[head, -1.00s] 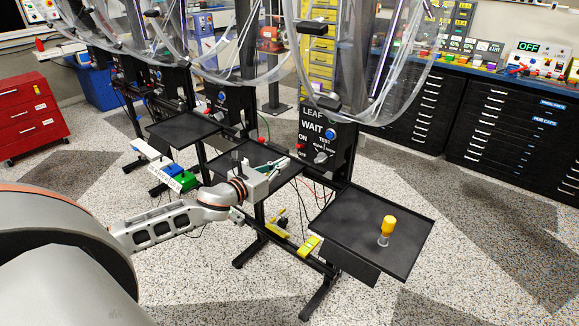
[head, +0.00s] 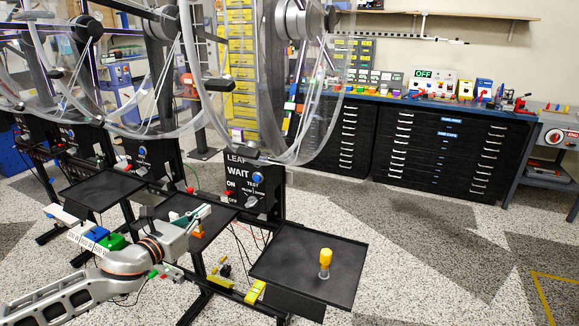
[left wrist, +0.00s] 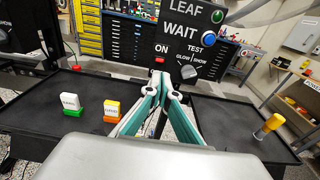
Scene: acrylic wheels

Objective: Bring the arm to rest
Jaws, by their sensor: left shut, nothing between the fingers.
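My left arm (head: 85,293) reaches in from the lower left in the head view. Its gripper (head: 205,214) is over the middle black tray (head: 178,204). In the left wrist view the teal-and-white fingers of my left gripper (left wrist: 161,80) are together, with nothing between them. They point towards the black control box (left wrist: 190,45) marked LEAF and WAIT. My right gripper is not in view.
Large clear wheels (head: 320,120) rise above. Floor at right is open.

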